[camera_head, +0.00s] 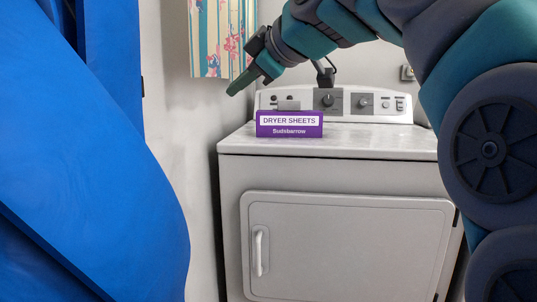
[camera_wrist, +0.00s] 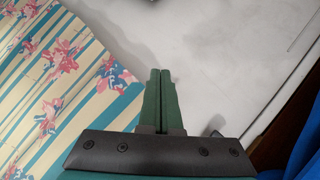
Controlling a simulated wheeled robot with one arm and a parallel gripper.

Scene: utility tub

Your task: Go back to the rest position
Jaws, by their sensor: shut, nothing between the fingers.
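My gripper (camera_head: 240,83) is up in the air at the upper middle of the head view, pointing down and left. It is beside the wall, to the upper left of the dryer's control panel. In the wrist view its two green fingers (camera_wrist: 160,76) lie side by side with nothing between them. My arm reaches in from the right of the head view.
A white dryer (camera_head: 350,170) stands below, its door closed. A purple dryer sheets box (camera_head: 290,124) sits on its top. A floral striped cloth (camera_head: 222,40) hangs close to my gripper. A large blue surface (camera_head: 90,170) fills the left.

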